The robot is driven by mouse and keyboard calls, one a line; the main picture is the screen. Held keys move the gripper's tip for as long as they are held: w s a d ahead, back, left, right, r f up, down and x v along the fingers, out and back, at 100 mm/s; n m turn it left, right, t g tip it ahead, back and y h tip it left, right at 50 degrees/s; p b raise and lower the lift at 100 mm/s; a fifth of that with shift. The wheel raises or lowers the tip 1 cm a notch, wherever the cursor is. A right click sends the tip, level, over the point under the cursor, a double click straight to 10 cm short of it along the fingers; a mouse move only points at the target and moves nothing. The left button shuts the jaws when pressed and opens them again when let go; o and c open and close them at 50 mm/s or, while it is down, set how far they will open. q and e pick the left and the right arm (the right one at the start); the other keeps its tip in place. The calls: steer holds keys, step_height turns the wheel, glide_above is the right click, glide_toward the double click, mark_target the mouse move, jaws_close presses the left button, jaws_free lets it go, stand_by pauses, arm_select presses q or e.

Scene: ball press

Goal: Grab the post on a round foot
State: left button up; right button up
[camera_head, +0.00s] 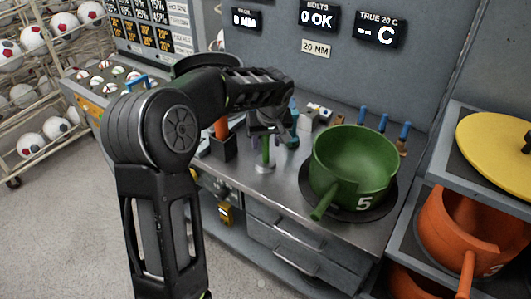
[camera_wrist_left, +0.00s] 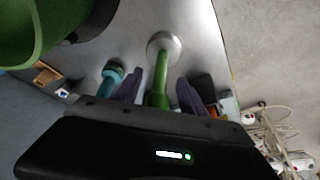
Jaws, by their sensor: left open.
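The post (camera_head: 266,151) is green and stands upright on a round metal foot on the steel bench, left of the green pot. In the left wrist view the post (camera_wrist_left: 161,76) runs from its pale round foot toward my palm. My left gripper (camera_head: 268,127) is over the top of the post. In the left wrist view the dark fingers of the left gripper (camera_wrist_left: 159,88) are open, one on each side of the post, with gaps visible. The post's upper end is hidden by the gripper. My right gripper is not in view.
A teal item on a round base (camera_wrist_left: 113,72) stands close beside one finger. The large green pot (camera_head: 352,170) marked 5 is to the right, its handle toward the front. A dark holder with an orange item (camera_head: 222,143) stands left of the post. Bare bench lies in front.

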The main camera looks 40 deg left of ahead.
arm_select(q)
steer(key=shift+x, duration=1.45)
jaws_close()
steer(key=shift+r, duration=0.1)
